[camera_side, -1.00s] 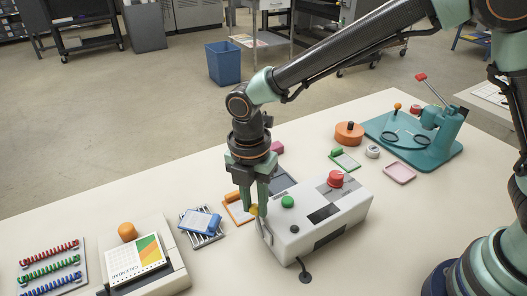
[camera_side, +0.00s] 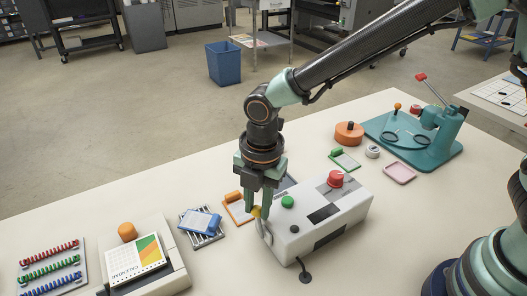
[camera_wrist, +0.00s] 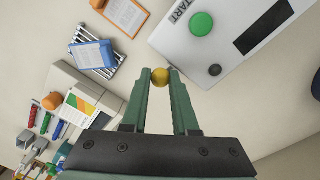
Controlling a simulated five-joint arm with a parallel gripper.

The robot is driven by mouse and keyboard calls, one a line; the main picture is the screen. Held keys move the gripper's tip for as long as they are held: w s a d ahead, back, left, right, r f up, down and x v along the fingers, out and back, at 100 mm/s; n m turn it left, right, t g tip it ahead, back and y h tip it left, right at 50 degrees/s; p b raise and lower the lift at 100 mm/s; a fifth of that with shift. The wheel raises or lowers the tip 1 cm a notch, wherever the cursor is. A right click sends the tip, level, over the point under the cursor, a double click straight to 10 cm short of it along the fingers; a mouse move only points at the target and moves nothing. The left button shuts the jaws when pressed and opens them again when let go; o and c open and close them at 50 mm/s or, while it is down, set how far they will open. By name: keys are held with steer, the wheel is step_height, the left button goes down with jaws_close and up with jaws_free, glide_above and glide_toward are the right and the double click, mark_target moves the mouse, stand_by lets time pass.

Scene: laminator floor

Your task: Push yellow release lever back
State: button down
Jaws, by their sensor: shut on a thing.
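The yellow release lever has a round yellow knob (camera_side: 256,212) on a pale arm at the left end of the white laminator (camera_side: 310,238). My gripper (camera_side: 256,208) points down at that end of the machine, its green fingers shut on the knob. In the wrist view the yellow knob (camera_wrist: 160,76) sits between the two fingertips (camera_wrist: 160,74). The laminator (camera_wrist: 237,30) with its green START button (camera_wrist: 201,24) lies to the right there. The fingers hide part of the knob in the side view.
A red button (camera_side: 336,179) stands on the laminator top. An orange clipboard (camera_side: 237,208) and a blue clipboard on a rack (camera_side: 203,222) lie close on the left. A calendar binding machine (camera_side: 137,260) stands further left. The table front is mostly clear.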

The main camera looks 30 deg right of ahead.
steer(key=c, duration=0.7)
jaws_free()
steer(key=shift+a, duration=0.1)
steer(key=r, duration=1.2)
steer(key=shift+s+d, duration=0.25)
steer(key=shift+s, duration=0.1)
